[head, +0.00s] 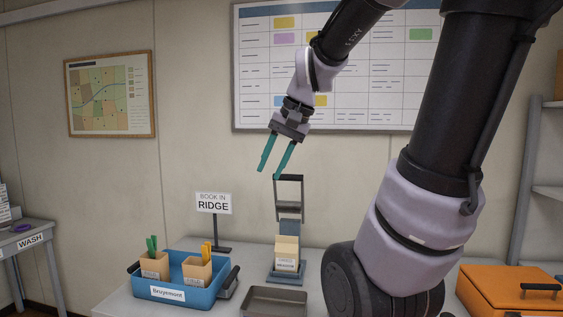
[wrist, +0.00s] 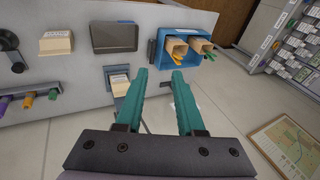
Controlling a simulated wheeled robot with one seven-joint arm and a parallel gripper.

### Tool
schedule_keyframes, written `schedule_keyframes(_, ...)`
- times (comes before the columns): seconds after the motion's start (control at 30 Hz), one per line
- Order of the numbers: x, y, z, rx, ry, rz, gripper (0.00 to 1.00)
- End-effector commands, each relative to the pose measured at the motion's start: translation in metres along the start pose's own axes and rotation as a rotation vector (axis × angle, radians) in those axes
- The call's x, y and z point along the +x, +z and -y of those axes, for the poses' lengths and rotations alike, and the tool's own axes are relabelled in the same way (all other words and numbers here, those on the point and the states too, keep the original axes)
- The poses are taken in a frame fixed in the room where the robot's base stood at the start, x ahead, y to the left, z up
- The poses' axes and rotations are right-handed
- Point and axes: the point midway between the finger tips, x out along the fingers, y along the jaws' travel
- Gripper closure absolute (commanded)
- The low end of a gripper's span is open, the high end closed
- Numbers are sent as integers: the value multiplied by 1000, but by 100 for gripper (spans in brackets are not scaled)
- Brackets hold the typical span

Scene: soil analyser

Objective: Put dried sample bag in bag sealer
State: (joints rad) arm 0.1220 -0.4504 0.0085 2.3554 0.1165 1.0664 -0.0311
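The bag sealer appears to be the blue-grey stand with a raised dark handle (head: 289,212) on the table in the head view. A beige bag (head: 287,245) with a pale label stands in it, upright above its blue base (head: 286,277). The stand and bag (wrist: 120,86) also show in the wrist view, left of my fingers. My gripper (head: 270,174) has two teal fingers apart with nothing between them. It is above and slightly left of the raised handle, clear of the bag. The fingers also show in the wrist view (wrist: 160,72).
A blue tray (head: 180,293) holds two open tan bags with green and orange tools. A "BOOK IN RIDGE" sign (head: 214,204) stands behind it. A grey tray (head: 275,302) lies in front. An orange case (head: 512,291) is right. The wrist view shows another beige block (wrist: 56,42).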

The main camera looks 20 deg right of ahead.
Motion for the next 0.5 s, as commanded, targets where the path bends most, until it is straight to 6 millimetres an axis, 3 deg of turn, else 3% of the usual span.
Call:
schedule_keyframes(0.03, -10, 13, -2, -58, -6, -50, 63)
schedule_keyframes(0.2, -29, 36, -12, -197, -13, -180, 63)
schedule_keyframes(0.5, -36, 46, -18, -257, -20, -241, 63)
